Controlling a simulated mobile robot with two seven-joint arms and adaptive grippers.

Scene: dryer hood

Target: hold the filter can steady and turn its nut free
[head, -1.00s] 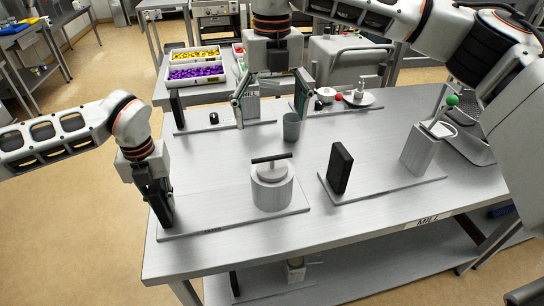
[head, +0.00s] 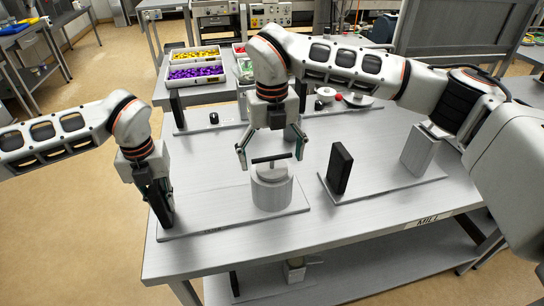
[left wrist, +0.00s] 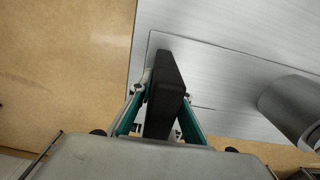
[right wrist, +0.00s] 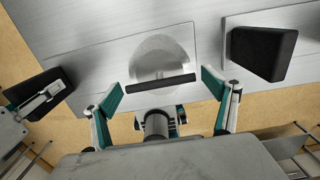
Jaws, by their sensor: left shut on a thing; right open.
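The filter can (head: 272,190) is a grey cylinder standing on a flat plate (head: 225,215) at the table's front. A black crossbar (head: 271,159) sits on its top; I cannot make out a separate nut. My left gripper (head: 160,205) is shut on the black upright block (left wrist: 165,95) at the plate's left end. My right gripper (head: 271,154) is open above the can, its fingers on either side of the crossbar, apart from it. In the right wrist view, the crossbar (right wrist: 155,85) lies between the open fingers, over the can's round top (right wrist: 160,55).
Right of the can, another plate (head: 385,185) carries a black block (head: 340,168) and a grey block (head: 419,150). A further plate with a black knob (head: 214,118) lies behind. Bins of purple (head: 196,72) and yellow pieces stand at the back.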

